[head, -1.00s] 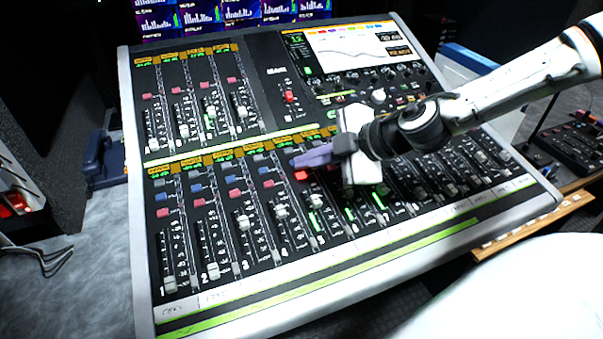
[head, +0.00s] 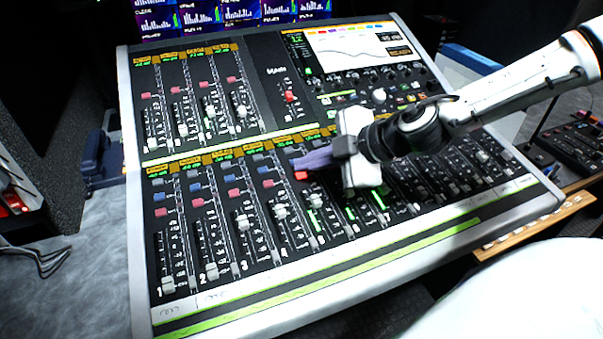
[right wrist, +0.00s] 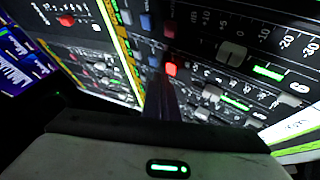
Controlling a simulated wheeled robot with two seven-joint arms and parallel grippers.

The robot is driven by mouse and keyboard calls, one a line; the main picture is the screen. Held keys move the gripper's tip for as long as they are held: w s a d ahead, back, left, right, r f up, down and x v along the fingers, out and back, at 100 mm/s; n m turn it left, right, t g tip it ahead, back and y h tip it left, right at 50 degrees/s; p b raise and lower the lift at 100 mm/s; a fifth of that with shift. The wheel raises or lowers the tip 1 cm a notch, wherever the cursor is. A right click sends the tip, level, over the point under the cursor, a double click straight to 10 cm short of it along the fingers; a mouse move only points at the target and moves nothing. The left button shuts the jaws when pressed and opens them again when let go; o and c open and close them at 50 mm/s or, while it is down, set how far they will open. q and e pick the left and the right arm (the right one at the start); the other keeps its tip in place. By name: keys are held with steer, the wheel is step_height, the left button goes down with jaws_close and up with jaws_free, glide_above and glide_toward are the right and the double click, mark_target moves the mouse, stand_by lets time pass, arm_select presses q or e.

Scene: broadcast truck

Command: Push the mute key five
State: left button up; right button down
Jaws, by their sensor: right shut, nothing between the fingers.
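The mixing console (head: 141,250) fills the head view. Mute key five is the bright red key (head: 301,175) at the bottom of the fifth strip's key column. It also shows in the right wrist view (right wrist: 171,69). My right gripper (head: 297,162) is shut and empty, its dark purplish fingertips over strip five, just beyond the red key in the head view. In the right wrist view the fingers (right wrist: 160,88) end close beside that key. I cannot tell whether they touch it. My left gripper is not in view.
Similar red keys sit close by, on strip four (head: 268,184) and in the right wrist view on strip six (right wrist: 169,28). Fader caps (head: 281,212) stand up below the keys. The console's screen (head: 350,45) is at the back.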

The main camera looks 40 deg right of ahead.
steer(key=shift+f+b, duration=0.45)
stand_by(0.3)
steer(key=shift+s+r+p, duration=0.1)
steer(key=shift+r+p, duration=0.8)
steer(key=shift+r, duration=0.05)
steer(key=r+p, duration=0.6)
steer(key=shift+s+a, duration=0.15)
steer(key=shift+s, duration=0.25)
steer(key=shift+f, duration=0.1)
